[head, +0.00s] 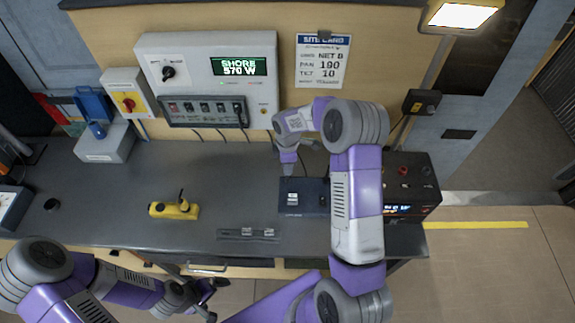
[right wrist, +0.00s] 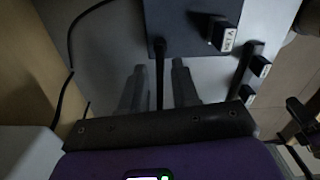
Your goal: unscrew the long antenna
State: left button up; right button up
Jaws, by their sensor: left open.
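A dark blue box (head: 303,209) with white labels sits on the grey counter below my right arm. In the right wrist view the box (right wrist: 178,12) is at the top, and a thin dark rod (right wrist: 160,75), perhaps the long antenna, runs from it between the fingers. My right gripper (right wrist: 158,85) is open around the rod, with a gap on both sides. In the head view the right gripper (head: 293,168) is behind the box and the rod is not distinct. My left gripper (head: 212,298) is open and empty in front of the counter's front edge.
A yellow device (head: 174,210) and a small dark rack (head: 248,234) lie on the counter (head: 130,185). A black unit with knobs (head: 415,178) stands right of the box, partly behind my arm. A wall panel (head: 205,75) is behind. Cables hang near my right gripper.

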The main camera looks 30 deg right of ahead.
jog(key=shift+m, duration=0.4)
jog(key=m+b, duration=0.1)
jog(key=m, duration=0.2)
jog(key=shift+m, duration=0.5)
jog(key=shift+m+b, duration=0.35)
jog(key=shift+m, duration=1.65)
jog(key=m, duration=0.4)
